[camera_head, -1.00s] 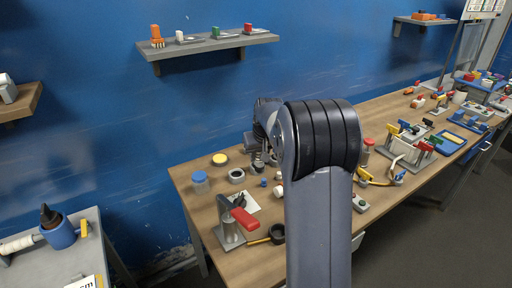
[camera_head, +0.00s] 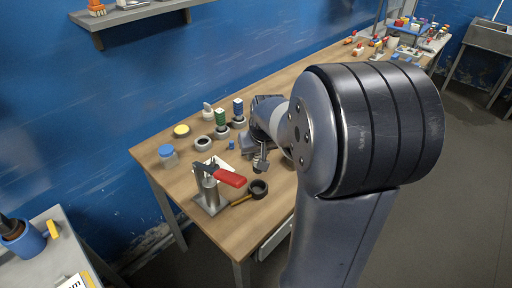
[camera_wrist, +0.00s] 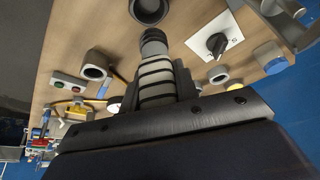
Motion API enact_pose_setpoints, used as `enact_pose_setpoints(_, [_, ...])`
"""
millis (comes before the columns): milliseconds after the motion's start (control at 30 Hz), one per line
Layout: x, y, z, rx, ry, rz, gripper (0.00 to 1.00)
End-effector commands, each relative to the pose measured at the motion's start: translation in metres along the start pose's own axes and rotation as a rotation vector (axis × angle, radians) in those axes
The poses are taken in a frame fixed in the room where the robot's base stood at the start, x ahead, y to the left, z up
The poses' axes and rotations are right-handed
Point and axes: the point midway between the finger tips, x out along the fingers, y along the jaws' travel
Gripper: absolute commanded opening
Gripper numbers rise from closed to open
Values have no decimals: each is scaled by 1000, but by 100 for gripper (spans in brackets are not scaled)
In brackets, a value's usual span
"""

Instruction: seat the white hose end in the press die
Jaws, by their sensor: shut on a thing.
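My gripper (camera_wrist: 155,88) points down over the bench in the wrist view. Its dark jaws are around a ribbed piece with pale bands (camera_wrist: 157,78) and a grey tip (camera_wrist: 153,42). This may be the white hose end, but I cannot tell for sure. In the head view my gripper (camera_head: 261,160) is small and partly behind my arm, just right of the hand press with a red handle (camera_head: 228,177). The press stands on a metal base (camera_head: 212,203). I cannot make out its die. The gripper and the press look apart.
A black ring with a yellow handle (camera_head: 258,188) lies beside the press. Behind are a blue-capped jar (camera_head: 168,155), a yellow-topped disc (camera_head: 181,131), a grey ring (camera_head: 203,143) and green and blue upright pieces (camera_head: 221,120). My arm hides the bench's middle.

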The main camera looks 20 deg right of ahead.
Motion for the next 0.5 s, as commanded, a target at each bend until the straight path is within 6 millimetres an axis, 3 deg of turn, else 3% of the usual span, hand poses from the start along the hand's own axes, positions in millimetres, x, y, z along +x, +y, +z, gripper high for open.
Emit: enact_pose_setpoints(500, [9,0,3,0,0,0,4])
